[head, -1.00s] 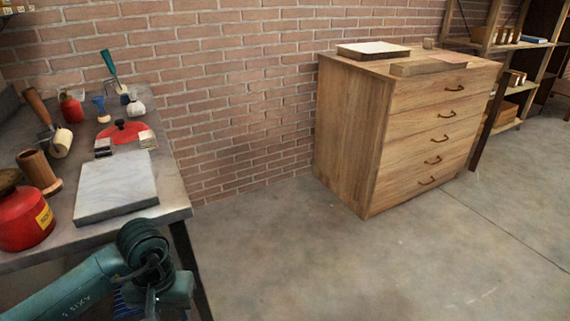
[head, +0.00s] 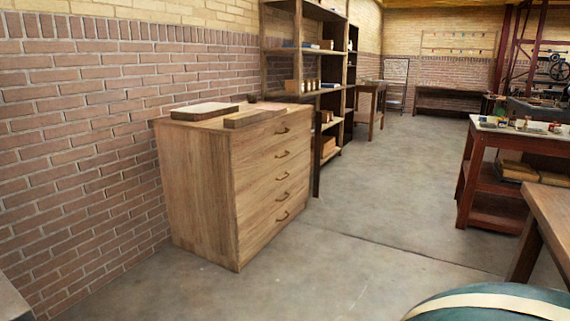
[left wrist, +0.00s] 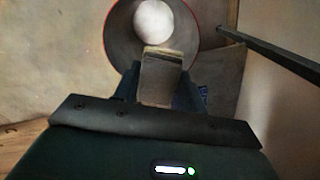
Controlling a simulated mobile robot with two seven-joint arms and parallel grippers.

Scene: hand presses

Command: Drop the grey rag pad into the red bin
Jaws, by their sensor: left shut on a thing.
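In the left wrist view my left gripper (left wrist: 160,82) is shut on the grey rag pad (left wrist: 161,70), a small grey-brown block between its dark fingers. Ahead of it is a round, dark-walled opening with a thin red rim, the red bin (left wrist: 106,35). The pad overlaps the near edge of this opening in the picture; I cannot tell its height above it. A pale round patch shows inside the bin; I cannot tell what it is. Neither gripper, the pad nor the bin shows in the head view.
A wooden drawer chest (head: 200,185) stands against the brick wall, with open shelves (head: 292,65) behind it. A red-framed bench (head: 480,150) and a wooden table edge (head: 548,205) are at right. The concrete floor (head: 340,260) between is clear. A dark bar (left wrist: 270,47) crosses the wrist view's upper right.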

